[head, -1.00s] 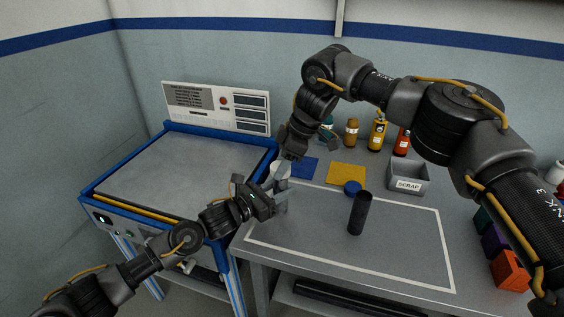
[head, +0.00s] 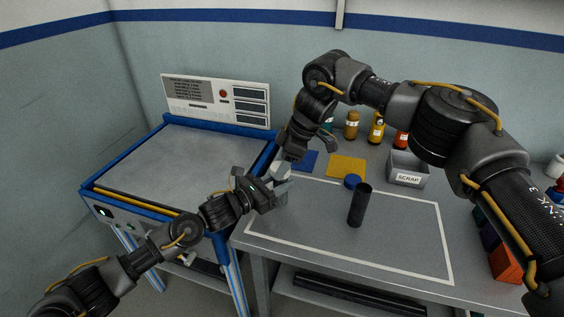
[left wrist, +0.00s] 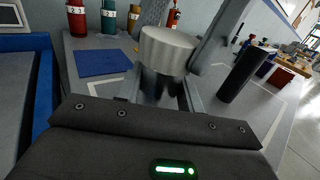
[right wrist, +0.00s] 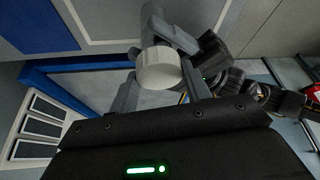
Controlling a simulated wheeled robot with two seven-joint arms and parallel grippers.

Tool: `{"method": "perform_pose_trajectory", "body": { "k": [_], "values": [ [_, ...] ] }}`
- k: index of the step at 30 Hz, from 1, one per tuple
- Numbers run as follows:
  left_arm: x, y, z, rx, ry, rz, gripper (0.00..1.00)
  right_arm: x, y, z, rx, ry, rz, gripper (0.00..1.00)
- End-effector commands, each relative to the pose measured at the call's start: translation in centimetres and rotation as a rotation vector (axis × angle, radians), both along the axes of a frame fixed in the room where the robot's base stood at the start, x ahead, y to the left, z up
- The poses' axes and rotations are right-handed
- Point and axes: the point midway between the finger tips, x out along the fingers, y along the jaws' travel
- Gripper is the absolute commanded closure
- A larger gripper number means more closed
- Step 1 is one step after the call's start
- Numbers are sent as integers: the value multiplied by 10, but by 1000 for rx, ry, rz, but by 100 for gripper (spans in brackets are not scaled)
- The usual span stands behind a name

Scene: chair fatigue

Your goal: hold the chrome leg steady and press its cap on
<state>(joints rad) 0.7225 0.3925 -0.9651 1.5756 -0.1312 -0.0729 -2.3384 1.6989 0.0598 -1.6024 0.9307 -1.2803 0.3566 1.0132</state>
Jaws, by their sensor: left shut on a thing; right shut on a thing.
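The pale grey cap (left wrist: 168,50) sits on top of the shiny chrome leg (left wrist: 160,85), which is mostly hidden between the fingers. The cap also shows in the right wrist view (right wrist: 158,70) and in the head view (head: 281,170). My left gripper (head: 278,190) is shut on the leg from the left, just below the cap. My right gripper (head: 292,164) reaches in from above and behind, shut on the cap, with a finger on either side of it. Whether the cap is fully seated on the leg is hidden.
A dark tube (head: 360,205) stands upright on the bench to the right, with a blue disc (head: 353,181) behind it. Blue (head: 305,160) and yellow (head: 346,166) mats, bottles and a scrap bin (head: 407,168) are at the back. A blue-framed machine (head: 180,165) stands left.

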Motion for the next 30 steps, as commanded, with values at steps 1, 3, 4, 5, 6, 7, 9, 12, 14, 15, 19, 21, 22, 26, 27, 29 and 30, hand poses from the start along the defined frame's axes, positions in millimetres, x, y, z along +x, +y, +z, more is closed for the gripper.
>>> {"method": "perform_pose_trajectory", "body": {
  "k": [1,3,4,5,6,7,9,12,14,15,19,21,22,26,27,29,30],
  "values": [
    [0,0,0,0,0,0,92,0,0,-1,-2,0,0,73],
    [0,0,0,0,0,0,92,0,0,-1,-2,0,0,73],
    [0,0,0,0,0,0,92,0,0,-1,-2,0,0,48],
    [0,0,0,0,0,0,92,0,0,-1,-2,1,-1,44],
    [0,0,0,0,0,0,92,0,0,-1,-2,0,0,39],
    [0,0,0,0,0,0,92,0,0,-1,-2,1,-1,35],
    [0,0,0,0,0,0,92,0,0,-1,-2,0,0,27],
    [0,0,0,0,0,0,92,0,0,-1,-2,0,0,27],
    [0,0,0,0,0,0,92,0,0,-1,-2,0,0,27],
    [0,0,0,0,0,0,92,0,0,-1,-2,0,0,27],
    [0,0,0,0,0,0,92,0,-2,3,-2,0,0,27],
    [0,0,0,0,0,0,92,0,-5,9,-1,-1,-2,27],
    [0,0,0,0,0,0,92,0,-6,13,-1,-2,-1,27],
    [0,0,0,0,0,0,92,0,-16,37,0,-4,-2,27],
    [0,0,0,0,0,0,92,0,-20,45,-1,-3,-1,27],
    [0,0,0,0,0,0,92,-1,-25,57,-1,-2,-2,27],
    [0,0,0,0,0,0,92,0,-29,65,-1,-3,-3,27]
  ]
}}
